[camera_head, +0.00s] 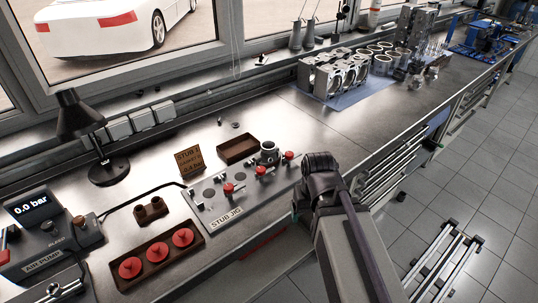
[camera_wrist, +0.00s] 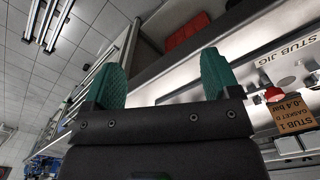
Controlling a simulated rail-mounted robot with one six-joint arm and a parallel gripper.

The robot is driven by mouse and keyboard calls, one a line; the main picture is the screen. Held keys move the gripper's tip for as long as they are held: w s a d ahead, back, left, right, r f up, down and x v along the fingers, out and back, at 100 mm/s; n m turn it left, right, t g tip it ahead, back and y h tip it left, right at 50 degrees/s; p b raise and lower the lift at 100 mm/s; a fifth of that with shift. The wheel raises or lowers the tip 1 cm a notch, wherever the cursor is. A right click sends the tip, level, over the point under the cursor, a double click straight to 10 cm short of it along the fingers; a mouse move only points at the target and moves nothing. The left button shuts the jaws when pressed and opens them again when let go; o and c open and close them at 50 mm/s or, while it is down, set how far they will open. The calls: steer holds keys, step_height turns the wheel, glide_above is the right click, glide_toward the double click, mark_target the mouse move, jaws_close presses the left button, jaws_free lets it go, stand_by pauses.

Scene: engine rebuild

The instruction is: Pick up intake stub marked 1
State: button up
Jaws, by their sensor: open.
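A metallic flanged piece (camera_head: 268,153) stands upright at the back of the stub jig (camera_head: 213,212). It looks like an intake stub, but I cannot read any mark on it. A brown card (camera_head: 189,161) reading "STUB 1" stands behind the jig; it also shows in the wrist view (camera_wrist: 293,116). My gripper (camera_wrist: 163,75) has two green fingers, wide apart with nothing between them. In the head view my arm is at the bench's front edge, right of the jig, and its fingers are hidden. The metallic piece does not show clearly in the wrist view.
Red-knobbed clamps (camera_head: 229,189) stand on the jig. A brown tray (camera_head: 203,241) with red discs, an empty brown tray (camera_head: 222,157), an air pump (camera_head: 45,250) and a black lamp (camera_head: 80,120) are nearby. Engine parts (camera_head: 335,75) stand farther back. The bench between is mostly clear.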

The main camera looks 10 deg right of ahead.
steer(key=shift+o, duration=0.8)
